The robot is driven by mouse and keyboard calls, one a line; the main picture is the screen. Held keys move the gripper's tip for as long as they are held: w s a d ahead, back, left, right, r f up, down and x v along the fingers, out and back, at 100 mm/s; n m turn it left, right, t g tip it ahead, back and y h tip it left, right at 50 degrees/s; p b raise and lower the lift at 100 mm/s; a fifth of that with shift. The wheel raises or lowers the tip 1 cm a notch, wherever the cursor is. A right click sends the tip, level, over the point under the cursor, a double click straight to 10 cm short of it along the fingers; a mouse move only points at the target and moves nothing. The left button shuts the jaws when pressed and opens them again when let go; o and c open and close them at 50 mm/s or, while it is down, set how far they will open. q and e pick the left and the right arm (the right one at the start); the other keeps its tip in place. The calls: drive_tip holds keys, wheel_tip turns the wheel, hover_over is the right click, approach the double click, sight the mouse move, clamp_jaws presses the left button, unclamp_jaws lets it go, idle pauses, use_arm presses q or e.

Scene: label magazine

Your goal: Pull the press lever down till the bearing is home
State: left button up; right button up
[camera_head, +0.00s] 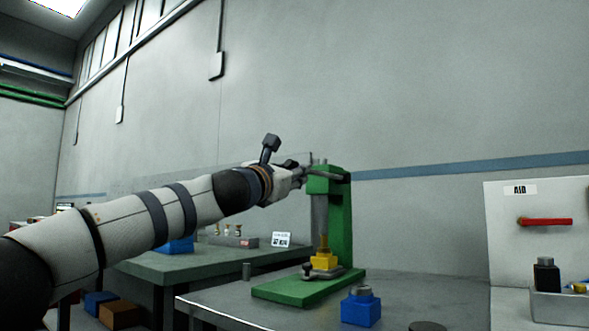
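The green press (340,225) stands on its green base plate (290,290) on the workbench. A grey lever bar (328,174) shows at the press head, beside my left gripper. My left gripper (303,174) is at the upper left of the press head, with its fingers close to or at the lever. Whether the fingers are closed on the lever is too small to tell. A yellow block (323,261) with a brass-coloured part on top sits under the press head. I cannot make out the bearing in it. My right gripper is not in view.
A blue block (360,309) with a grey round top stands in front of the press on the grey bench (410,296). A white panel (535,235) with a red handle (545,221) stands at the right. A second table (190,262) is behind my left arm.

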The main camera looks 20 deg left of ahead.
use_arm(q)
drive_tip(key=shift+o, duration=1.2)
drive_tip(key=shift+w+a+f, duration=0.25)
drive_tip(key=shift+a+f, duration=0.05)
drive_tip(key=shift+s+d+r, duration=0.15)
drive_tip(key=shift+d+r, duration=0.1)
drive_tip(key=shift+s+f, duration=0.3)
drive_tip(key=shift+s, duration=0.1)
drive_tip(key=v, duration=1.1)
drive_tip(key=shift+a, duration=0.2)
drive_tip(key=shift+r, duration=0.1)
